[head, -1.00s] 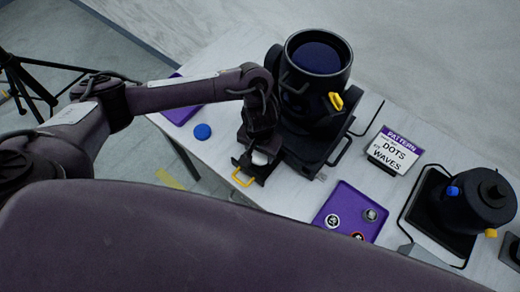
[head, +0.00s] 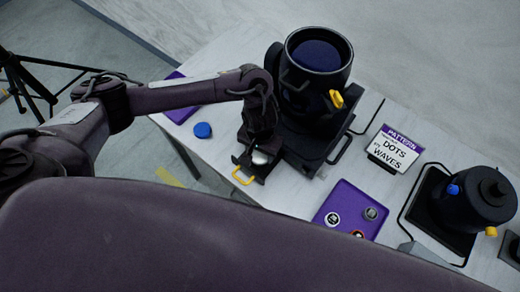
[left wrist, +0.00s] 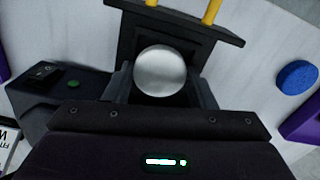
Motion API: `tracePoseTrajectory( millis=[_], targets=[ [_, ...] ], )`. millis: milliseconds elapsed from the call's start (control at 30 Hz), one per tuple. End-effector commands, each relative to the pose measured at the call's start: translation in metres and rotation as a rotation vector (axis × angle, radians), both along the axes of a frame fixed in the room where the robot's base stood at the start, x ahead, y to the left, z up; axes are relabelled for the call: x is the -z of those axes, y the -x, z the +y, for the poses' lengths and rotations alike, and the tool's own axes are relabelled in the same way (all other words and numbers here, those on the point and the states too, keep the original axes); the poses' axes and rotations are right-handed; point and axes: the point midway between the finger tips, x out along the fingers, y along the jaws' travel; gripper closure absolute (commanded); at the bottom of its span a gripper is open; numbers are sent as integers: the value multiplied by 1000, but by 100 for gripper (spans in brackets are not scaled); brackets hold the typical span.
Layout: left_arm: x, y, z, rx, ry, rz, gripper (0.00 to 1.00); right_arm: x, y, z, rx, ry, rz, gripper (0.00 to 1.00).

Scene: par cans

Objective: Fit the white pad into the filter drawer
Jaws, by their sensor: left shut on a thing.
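The white pad (head: 261,157) is a round pale disc at the open filter drawer (head: 244,164) of the black par can (head: 312,95). The drawer has a yellow handle (head: 242,177) at its outer end. My left gripper (head: 261,151) points down over the drawer and is shut on the pad. In the left wrist view the pad (left wrist: 160,70) sits between the two fingers, with the drawer (left wrist: 180,30) behind it. I cannot tell whether the pad touches the drawer floor. My right gripper is not in view.
A blue disc (head: 203,130) lies on the white table (head: 205,62) left of the arm. A purple tray (head: 345,195) with several round pieces stands to the right. A pattern sign (head: 393,150) and a second black lamp (head: 478,200) are farther right.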

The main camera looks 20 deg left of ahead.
Motion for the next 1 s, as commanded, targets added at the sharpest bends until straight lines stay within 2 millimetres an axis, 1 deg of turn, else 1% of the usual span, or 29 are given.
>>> tracePoseTrajectory(
  millis=[167,200,367,667,767,867,900,1000],
  targets=[
    [4,0,0,-2,0,0,71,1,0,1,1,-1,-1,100],
    [4,0,0,-2,0,0,46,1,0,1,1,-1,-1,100],
    [4,0,0,-1,0,0,25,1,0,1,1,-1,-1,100],
    [1,0,0,0,0,-1,24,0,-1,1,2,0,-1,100],
    [-9,-1,0,1,1,-3,24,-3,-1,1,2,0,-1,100],
    [-26,-1,0,1,3,-4,24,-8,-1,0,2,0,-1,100],
    [-36,-2,0,2,0,-6,24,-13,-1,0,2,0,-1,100],
    [-54,-2,0,2,0,-5,24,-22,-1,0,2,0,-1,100]
  ],
)
